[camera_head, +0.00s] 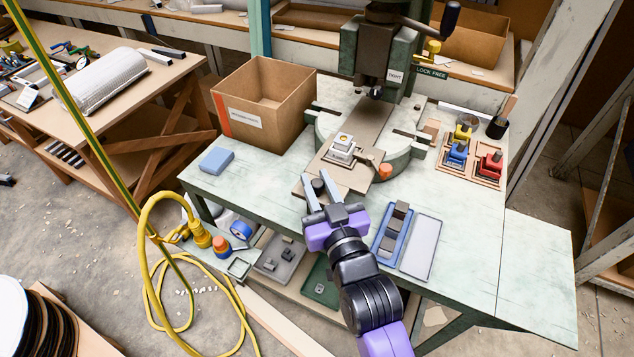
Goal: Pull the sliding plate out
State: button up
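The sliding plate (352,179) is a flat brown plate on the round grey-green base of the fly press (378,50). Its front end reaches toward me past the base. A dark round knob (318,187) shows at the plate's front left corner. My gripper (317,180) is at this corner, its two grey fingers apart, one on each side of the knob. I cannot tell whether the fingers touch the knob.
A cardboard box (262,108) stands left of the press, with a blue block (217,160) near it. A blue tray of dark blocks (392,235) and a pale tray (421,247) lie right of my gripper. An orange knob (385,171) is by the plate. The table's right front is clear.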

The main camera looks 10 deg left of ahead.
jog(key=o, duration=0.4)
jog(key=b+v, duration=0.1)
jog(key=v, duration=0.5)
jog(key=shift+s+d+f, duration=0.1)
jog(key=shift+s+d, duration=0.05)
jog(key=shift+s, duration=0.15)
jog(key=shift+s+d, duration=0.3)
jog(key=shift+s, duration=0.25)
